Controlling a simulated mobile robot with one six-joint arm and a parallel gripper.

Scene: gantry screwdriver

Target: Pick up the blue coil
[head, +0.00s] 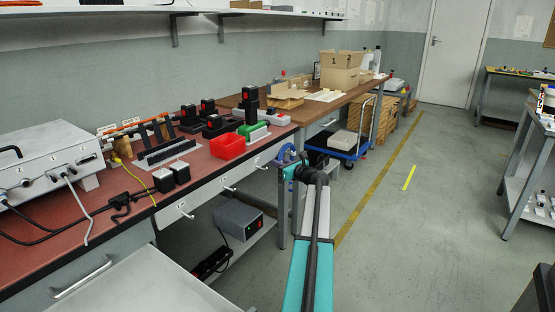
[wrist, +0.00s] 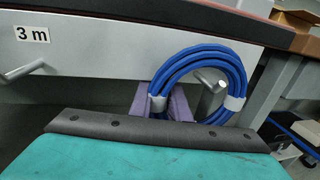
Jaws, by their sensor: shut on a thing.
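The blue coil (wrist: 200,52) is a ring of blue cable with white ties, in front of a pale drawer front in the wrist view. In the head view it is a small blue shape (head: 283,153) at the bench's front edge, partly hidden by my arm. My gripper (wrist: 165,100) has purple fingers shut on the lower left part of the coil, beside a white tie. A metal peg or handle (wrist: 212,82) with a pale end shows inside the ring. I cannot tell whether the coil touches it.
A drawer front marked "3 m" (wrist: 60,55) has another handle (wrist: 22,70) at left. The red bench top (head: 110,190) holds a red bin (head: 229,146) and several tools. A blue trolley (head: 347,150) stands beyond my arm. The floor to the right (head: 420,230) is clear.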

